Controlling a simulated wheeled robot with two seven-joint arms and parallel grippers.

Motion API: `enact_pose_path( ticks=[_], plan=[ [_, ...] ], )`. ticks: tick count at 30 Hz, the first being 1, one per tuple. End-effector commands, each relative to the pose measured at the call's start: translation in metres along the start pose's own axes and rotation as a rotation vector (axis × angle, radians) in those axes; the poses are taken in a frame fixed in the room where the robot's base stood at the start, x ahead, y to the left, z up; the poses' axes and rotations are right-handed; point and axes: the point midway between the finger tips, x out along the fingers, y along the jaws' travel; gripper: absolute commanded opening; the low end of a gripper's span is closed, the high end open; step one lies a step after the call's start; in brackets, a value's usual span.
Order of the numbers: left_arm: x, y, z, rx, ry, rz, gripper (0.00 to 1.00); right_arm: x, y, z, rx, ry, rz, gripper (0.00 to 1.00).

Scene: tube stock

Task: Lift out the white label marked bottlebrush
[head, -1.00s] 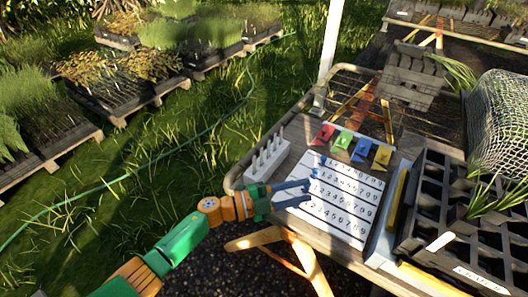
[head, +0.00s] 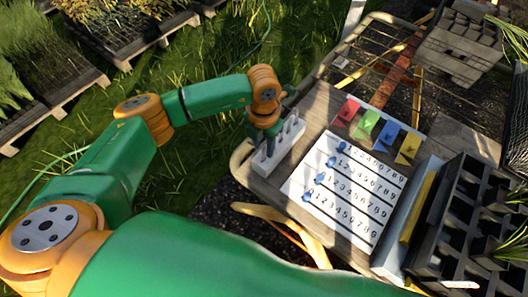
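My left gripper (head: 264,138) points down at the left end of a pale block with several upright white pegs or labels (head: 288,148). Its fingertips are small and dark against the block, so I cannot tell whether they are open or shut, or touching a peg. A whitish strip (head: 460,284), perhaps a label, shows at the bottom right by the dark tray; no writing on it is readable. I cannot make out the word bottlebrush anywhere. My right gripper is out of view.
A white number board (head: 345,205) with several blue markers lies on the wooden table. A dark celled tray (head: 455,215) is at the right. My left arm covers the lower left.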

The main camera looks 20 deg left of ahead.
Motion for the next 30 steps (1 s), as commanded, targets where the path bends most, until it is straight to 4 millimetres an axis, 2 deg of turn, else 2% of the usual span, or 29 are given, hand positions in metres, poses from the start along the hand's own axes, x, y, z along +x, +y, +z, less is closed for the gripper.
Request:
enact_pose_path(
  ticks=[4,5,9,30],
  plan=[
    [0.0007,-0.0003,0.0002,0.001,-0.001,-0.001,0.38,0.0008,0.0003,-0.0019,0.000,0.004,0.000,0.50],
    [0.0007,-0.0003,0.0002,0.001,-0.001,-0.001,0.35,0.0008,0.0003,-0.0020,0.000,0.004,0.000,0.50],
    [0.0005,-0.0004,0.0002,0.001,-0.001,-0.002,0.00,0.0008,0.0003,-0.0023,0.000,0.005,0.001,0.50],
    [0.0003,-0.0007,0.0002,0.000,0.000,-0.003,0.00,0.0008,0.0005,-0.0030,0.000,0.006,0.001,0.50]
  ],
)
